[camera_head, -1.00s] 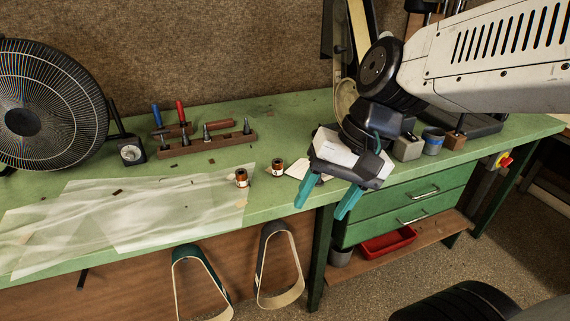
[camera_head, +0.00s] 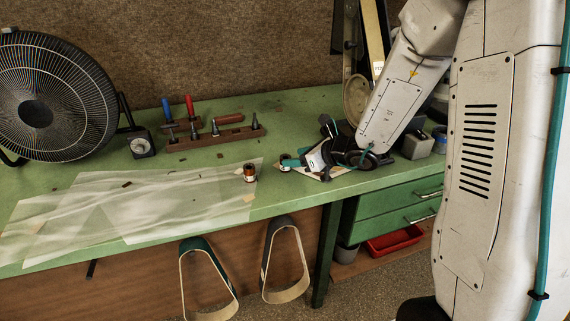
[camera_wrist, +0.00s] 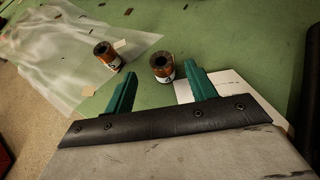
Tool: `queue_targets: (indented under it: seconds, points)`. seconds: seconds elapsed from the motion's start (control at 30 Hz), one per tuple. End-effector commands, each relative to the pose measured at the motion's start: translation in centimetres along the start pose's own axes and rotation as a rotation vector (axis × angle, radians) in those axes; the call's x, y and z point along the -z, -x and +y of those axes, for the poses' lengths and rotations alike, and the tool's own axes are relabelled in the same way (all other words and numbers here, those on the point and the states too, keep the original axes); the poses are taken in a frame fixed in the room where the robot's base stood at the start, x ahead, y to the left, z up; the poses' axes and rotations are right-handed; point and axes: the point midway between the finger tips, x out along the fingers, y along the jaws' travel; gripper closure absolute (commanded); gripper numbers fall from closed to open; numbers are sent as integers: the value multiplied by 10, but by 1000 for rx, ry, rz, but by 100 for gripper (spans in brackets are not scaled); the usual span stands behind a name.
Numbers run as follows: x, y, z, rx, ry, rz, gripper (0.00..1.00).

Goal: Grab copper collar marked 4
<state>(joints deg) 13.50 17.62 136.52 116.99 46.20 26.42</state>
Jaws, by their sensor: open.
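Two small copper collars with white labels stand upright on the green bench. One collar (camera_head: 285,167) is by my gripper (camera_head: 291,162). In the wrist view this collar (camera_wrist: 161,65) stands between and just beyond the tips of my open teal fingers (camera_wrist: 160,77), and nothing is held. Its label carries a dark figure that looks like a 4, but it is too small to be sure. The other collar (camera_head: 249,174) stands to the left, at the edge of the clear sheet. In the wrist view it (camera_wrist: 106,56) is outside the left finger, its figure unclear.
A clear plastic sheet (camera_head: 130,205) covers the front left of the bench. A wooden tool rack (camera_head: 210,137) and a fan (camera_head: 40,95) stand behind. A white card (camera_wrist: 228,85) lies under my right finger. The bench's front edge is close.

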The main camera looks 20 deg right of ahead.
Motion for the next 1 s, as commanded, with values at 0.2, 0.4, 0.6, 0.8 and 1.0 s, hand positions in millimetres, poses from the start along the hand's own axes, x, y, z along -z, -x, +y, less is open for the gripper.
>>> queue_targets:
  seconds: [0.2,0.4,0.6,0.8,1.0]
  points:
    - [2,-30,-1,-4,1,1,44]
    - [2,-53,-2,-3,3,0,44]
    - [1,-55,-3,-1,3,-1,44]
    - [1,-55,-2,-1,3,-1,80]
    - [1,-55,-3,-1,3,-1,96]
